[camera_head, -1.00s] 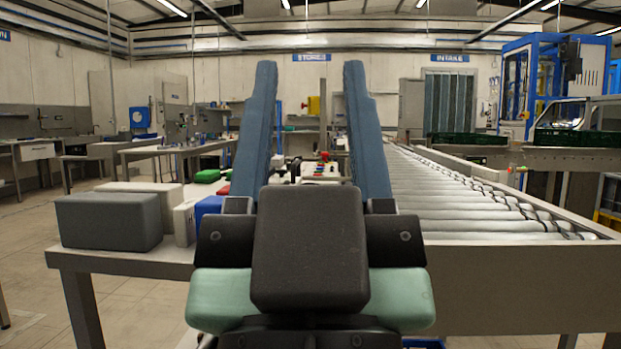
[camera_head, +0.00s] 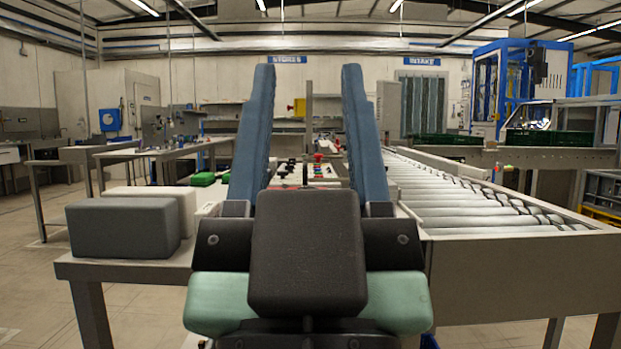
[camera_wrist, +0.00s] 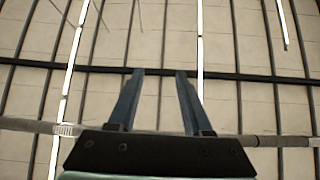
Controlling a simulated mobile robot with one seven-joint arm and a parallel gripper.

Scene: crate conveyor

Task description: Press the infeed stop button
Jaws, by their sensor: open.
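A control panel (camera_head: 322,172) with several small coloured buttons lies on the worktop ahead, seen between my gripper's fingers. A red button (camera_head: 318,157) stands up on it. No label is readable, so I cannot tell which button is the infeed stop. My gripper (camera_head: 308,70) is open, with two blue fingers pointing up and nothing between them. It is nearer to me than the panel and apart from it. In the wrist view my open gripper (camera_wrist: 159,75) shows against the ceiling; no panel or button is seen there.
A dark grey box (camera_head: 123,232) and a pale box (camera_head: 165,198) stand on the worktop at left. A green item (camera_head: 203,179) lies behind them. The roller conveyor (camera_head: 445,200) runs along the right. Green crates (camera_head: 545,137) stand on a line behind it.

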